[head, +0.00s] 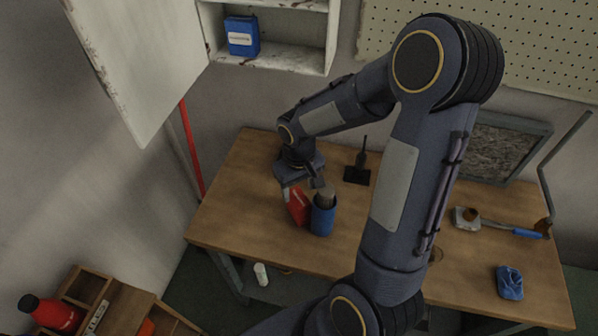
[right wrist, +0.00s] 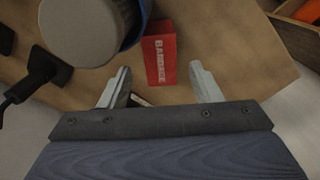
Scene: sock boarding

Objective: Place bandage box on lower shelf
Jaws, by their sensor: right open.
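The red bandage box (head: 297,208) stands on the wooden table, close beside a blue container (head: 322,218). In the right wrist view the box (right wrist: 159,58), with "BANDAGE" lettering, lies just beyond and between my fingertips. My right gripper (head: 301,190) is open and empty at the box; in the wrist view its two fingers (right wrist: 161,84) are spread apart. The open wall cabinet's lower shelf (head: 288,58) holds a blue box (head: 242,36) at its left end. My left gripper is not in view.
The cabinet door (head: 140,55) hangs open at left. The lower shelf is clear right of the blue box. A wooden crate (head: 95,283) stands lower left.

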